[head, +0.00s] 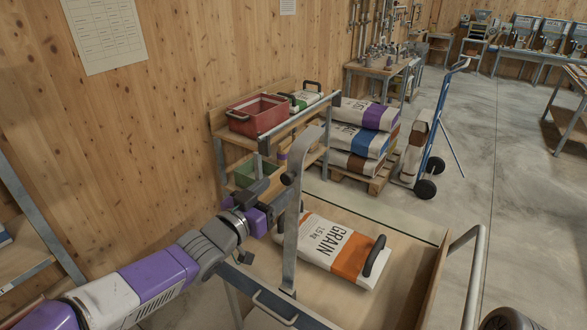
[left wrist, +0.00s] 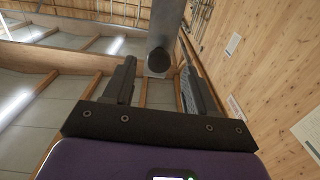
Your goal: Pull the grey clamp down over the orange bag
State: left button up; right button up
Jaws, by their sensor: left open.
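The grey clamp (head: 291,235) is a flat metal lever that stands raised at the near left edge of a wooden bed, with a bent upper end. The orange bag (head: 325,248), white with an orange band and marked GRAIN, lies flat on the bed to the right of the clamp. My left gripper (head: 272,186) is beside the clamp's upper part, on its left. In the left wrist view its two fingers (left wrist: 158,85) are apart, and the dark round end of a grey bar (left wrist: 158,62) shows beyond and between them. Contact cannot be told. My right gripper is not in view.
A red crate (head: 258,115) stands on a wooden shelf behind the clamp. Stacked bags (head: 360,140) and a blue hand truck (head: 436,125) are farther back. A grey rail (head: 474,262) edges the bed's right side. The floor (head: 480,150) at the right is mostly clear.

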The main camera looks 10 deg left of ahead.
aim_at(285, 183)
pick_arm(q)
jog(key=shift+b+x, duration=0.3)
jog(key=shift+x, duration=3.25)
jog(key=shift+f, duration=0.1)
grip_shut()
